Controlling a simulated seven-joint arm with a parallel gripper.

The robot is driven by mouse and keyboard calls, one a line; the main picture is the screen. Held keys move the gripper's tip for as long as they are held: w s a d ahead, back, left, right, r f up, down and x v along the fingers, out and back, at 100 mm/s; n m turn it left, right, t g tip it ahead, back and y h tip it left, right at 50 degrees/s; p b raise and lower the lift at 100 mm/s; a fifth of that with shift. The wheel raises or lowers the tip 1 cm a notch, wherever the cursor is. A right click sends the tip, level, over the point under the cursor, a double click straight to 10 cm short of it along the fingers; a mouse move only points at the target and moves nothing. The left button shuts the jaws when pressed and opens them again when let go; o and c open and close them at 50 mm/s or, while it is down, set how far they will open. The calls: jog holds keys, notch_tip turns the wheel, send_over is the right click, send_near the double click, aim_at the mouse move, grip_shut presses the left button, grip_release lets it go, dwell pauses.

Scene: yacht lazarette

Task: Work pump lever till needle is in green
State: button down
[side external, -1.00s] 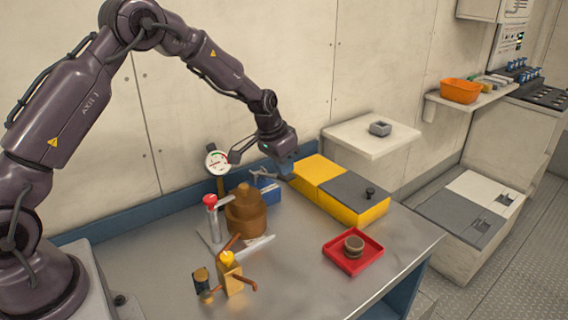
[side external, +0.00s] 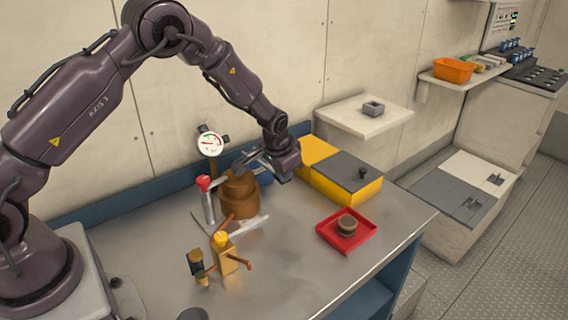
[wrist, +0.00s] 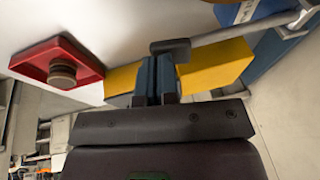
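A round white gauge (side external: 210,143) with red and green marks stands at the bench's back edge; its needle is too small to read for certain. In front of it is a brown rounded housing (side external: 240,198). A grey lever rod with a dark grip (wrist: 170,47) crosses the top of the wrist view. My gripper (side external: 262,158) is above the bench, right of the housing. In the wrist view its two blue fingers (wrist: 157,62) are close together, with the dark grip right at their tips. I cannot tell whether they press on it.
A red-topped post (side external: 204,186) and a brass valve fitting (side external: 224,254) stand to the left and front. A yellow and grey box (side external: 345,178) lies right of my gripper, with a blue item behind the housing. A red tray (side external: 330,238) holds a small round pot (side external: 347,224).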

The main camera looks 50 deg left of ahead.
jog(key=w+d+v, duration=0.1)
jog(key=d+v, duration=0.1)
jog(key=v, duration=1.1)
jog(key=shift+r, duration=0.35)
jog(key=s+d+r, duration=0.1)
jog(key=s+r, duration=0.3)
jog(key=s, duration=0.5)
jog(key=s+d+r+t+h, duration=0.1)
jog(key=s+r, duration=0.4)
jog(key=s, duration=0.5)
jog(key=s+d+r+t, duration=0.1)
jog(key=s+r, duration=0.4)
jog(key=s, duration=0.4)
jog(key=shift+s+h, duration=0.2)
jog(key=shift+h, duration=0.1)
